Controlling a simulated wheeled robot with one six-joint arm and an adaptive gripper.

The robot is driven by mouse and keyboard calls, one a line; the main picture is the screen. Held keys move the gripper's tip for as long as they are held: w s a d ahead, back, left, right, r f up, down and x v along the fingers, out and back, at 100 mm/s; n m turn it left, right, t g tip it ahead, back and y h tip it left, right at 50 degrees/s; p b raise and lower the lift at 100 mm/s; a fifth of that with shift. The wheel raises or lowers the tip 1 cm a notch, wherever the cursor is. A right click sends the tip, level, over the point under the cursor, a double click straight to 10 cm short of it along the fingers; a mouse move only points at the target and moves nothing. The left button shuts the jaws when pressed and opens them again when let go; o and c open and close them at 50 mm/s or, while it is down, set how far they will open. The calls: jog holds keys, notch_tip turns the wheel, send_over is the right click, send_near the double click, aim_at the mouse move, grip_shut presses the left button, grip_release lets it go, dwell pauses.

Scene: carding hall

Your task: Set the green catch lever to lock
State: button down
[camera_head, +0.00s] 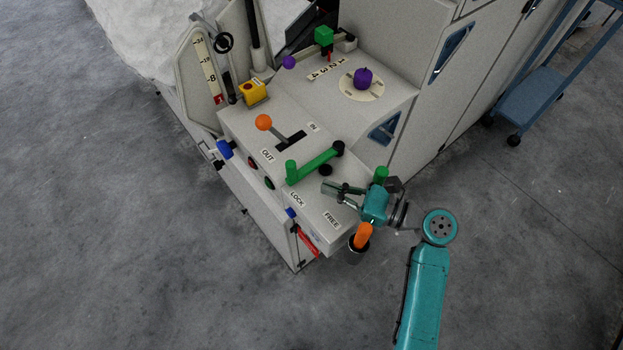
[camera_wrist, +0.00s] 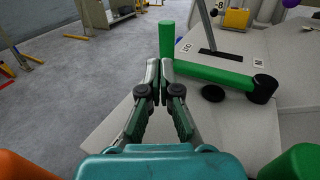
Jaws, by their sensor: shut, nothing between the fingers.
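The green catch lever (camera_head: 313,166) lies on the top of the machine's front console, its black pivot end at the upper right and its upright green grip (camera_head: 291,172) at the left. The grip end is nearer the LOCK label (camera_head: 297,199) than the FREE label (camera_head: 331,218). The lever also shows in the wrist view (camera_wrist: 212,76), its grip straight beyond my fingertips. My gripper (camera_head: 325,188) is shut and empty above the console's near edge, right of the grip. In the head view a gap shows between them. The gripper also shows in the wrist view (camera_wrist: 160,68).
An orange-knobbed lever (camera_head: 264,122) stands behind, by the OUT and IN labels. A blue cart (camera_head: 533,98) stands right. Floor left is clear.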

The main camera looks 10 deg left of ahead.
jog(key=shift+s+d, duration=0.25)
jog(key=shift+d, duration=1.05)
jog(key=shift+s+d, duration=0.2)
jog(key=shift+d, duration=1.1)
